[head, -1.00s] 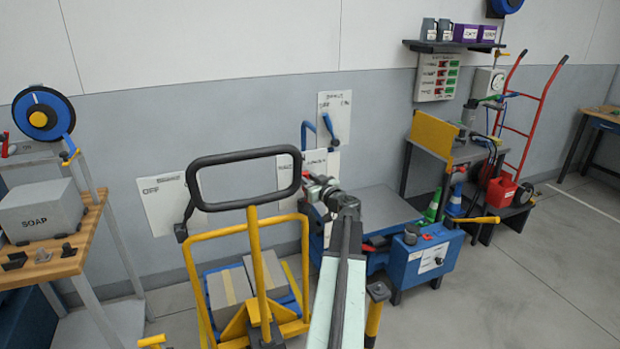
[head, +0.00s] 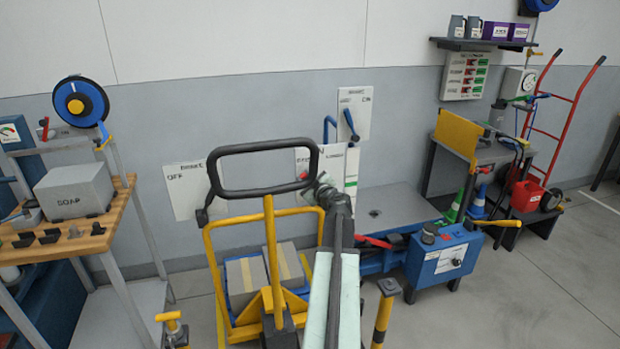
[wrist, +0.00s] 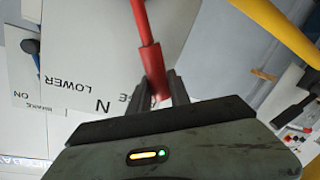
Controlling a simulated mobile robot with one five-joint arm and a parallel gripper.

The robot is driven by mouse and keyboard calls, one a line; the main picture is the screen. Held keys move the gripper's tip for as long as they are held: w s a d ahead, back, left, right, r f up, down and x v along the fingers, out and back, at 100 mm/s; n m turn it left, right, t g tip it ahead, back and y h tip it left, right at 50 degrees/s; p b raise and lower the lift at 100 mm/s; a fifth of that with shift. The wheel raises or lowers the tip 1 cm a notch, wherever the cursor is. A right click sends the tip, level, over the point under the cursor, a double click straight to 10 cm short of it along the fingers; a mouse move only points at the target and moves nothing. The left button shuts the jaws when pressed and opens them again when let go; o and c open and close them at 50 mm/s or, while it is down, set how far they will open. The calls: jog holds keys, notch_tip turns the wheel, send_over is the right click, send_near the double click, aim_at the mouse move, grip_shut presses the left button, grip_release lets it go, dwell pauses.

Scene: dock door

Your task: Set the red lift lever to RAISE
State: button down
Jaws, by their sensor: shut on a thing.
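The red lift lever (wrist: 148,45) runs down from the top of the wrist view, and its end sits between the dark fingers of my gripper (wrist: 156,88), which is shut on it. Behind it is a white label plate (wrist: 110,62), turned in the picture, with LOWER and N readable. Another word on the plate is partly hidden by a finger, and I cannot read RAISE. In the head view my gripper (head: 312,182) is in front of the plate (head: 352,165), with a small red bit of the lever at its left. The lever's pivot is hidden.
A yellow pallet jack (head: 270,250) with a black loop handle (head: 265,145) stands close left of my arm. A yellow post (head: 382,315) stands at its right. A yellow bar crosses the wrist view's upper right.

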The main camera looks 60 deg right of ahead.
jog(key=shift+w, duration=0.1)
dwell(0.3)
jog(key=c, duration=1.2)
grip_release()
jog(key=shift+f, duration=0.1)
jog(key=v, duration=0.7)
jog(key=shift+s+a+p, duration=0.3)
jog(key=shift+p, duration=0.1)
